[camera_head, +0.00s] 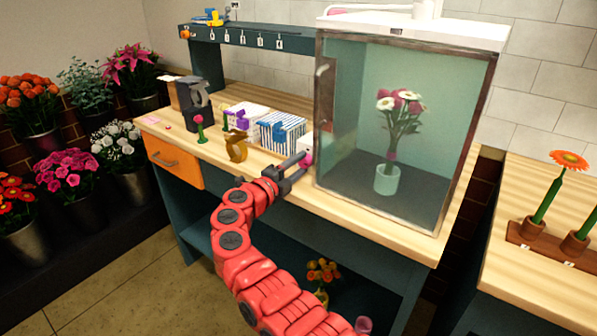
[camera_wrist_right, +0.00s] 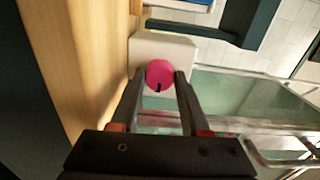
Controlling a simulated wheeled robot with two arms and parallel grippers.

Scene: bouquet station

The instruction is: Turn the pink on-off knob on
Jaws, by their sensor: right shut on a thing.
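The pink on-off knob (camera_head: 308,159) sits on the front of a small white box (camera_head: 307,142) on the workbench, just left of the glass case. My right gripper (camera_head: 294,165) reaches it from the front, and its fingers are closed around the knob. In the right wrist view the round pink knob (camera_wrist_right: 160,74) lies between the two fingertips of my right gripper (camera_wrist_right: 163,82), with a dark mark at its lower edge. The white box (camera_wrist_right: 165,46) is behind it. My left gripper is not in view.
The glass case (camera_head: 350,130) with a vase of flowers stands right beside the knob. Striped packets (camera_head: 282,131), a brown figurine (camera_head: 237,147) and a dark device (camera_head: 193,105) stand to the left. An orange drawer (camera_head: 172,162) is at the bench's left end.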

